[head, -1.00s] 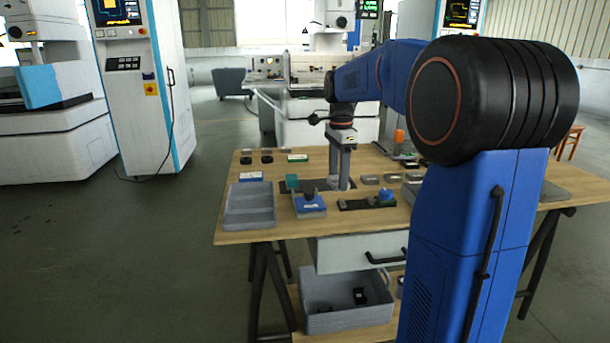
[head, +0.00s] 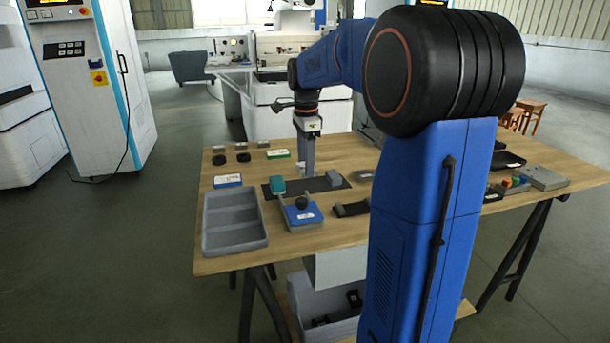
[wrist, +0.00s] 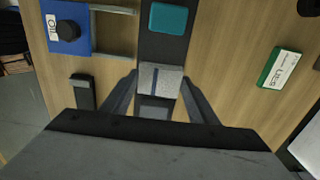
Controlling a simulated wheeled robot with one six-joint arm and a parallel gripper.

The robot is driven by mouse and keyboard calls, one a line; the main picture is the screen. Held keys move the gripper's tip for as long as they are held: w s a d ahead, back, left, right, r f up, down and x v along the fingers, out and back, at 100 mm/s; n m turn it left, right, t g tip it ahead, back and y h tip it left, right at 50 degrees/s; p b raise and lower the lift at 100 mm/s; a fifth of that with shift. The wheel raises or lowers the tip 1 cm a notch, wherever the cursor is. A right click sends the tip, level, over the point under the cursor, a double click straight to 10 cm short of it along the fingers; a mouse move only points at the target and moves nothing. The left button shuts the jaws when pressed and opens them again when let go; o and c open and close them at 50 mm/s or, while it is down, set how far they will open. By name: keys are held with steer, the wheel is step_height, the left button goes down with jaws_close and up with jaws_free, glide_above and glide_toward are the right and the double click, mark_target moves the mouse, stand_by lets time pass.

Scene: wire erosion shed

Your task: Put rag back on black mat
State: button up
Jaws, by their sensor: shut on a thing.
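The rag (wrist: 160,79) looks like a folded, speckled pale grey pad with a dark blue stripe. My gripper (wrist: 158,76) is shut on it, one finger at each side. In the wrist view the rag lies over the dark strip of the black mat (wrist: 165,46); I cannot tell whether it touches the mat. In the head view my gripper (head: 307,176) points down over the middle of the black mat (head: 318,184), where the rag is hard to make out. A teal block (wrist: 168,18) is at one end of the mat, a grey block (head: 335,178) at the other.
A blue pad with a black knob (head: 301,211) stands in front of the mat. A grey divided tray (head: 234,245) is at the front left. A green-and-white box (wrist: 281,68) lies behind the mat. Bare wooden table (head: 345,152) shows behind my gripper.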

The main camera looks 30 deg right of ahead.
steer(key=shift+f, duration=2.05)
steer(key=shift+f, duration=0.1)
steer(key=o, duration=0.9)
step_height(320, 180, up, 12)
steer(key=shift+r, duration=0.1)
steer(key=shift+s, duration=0.1)
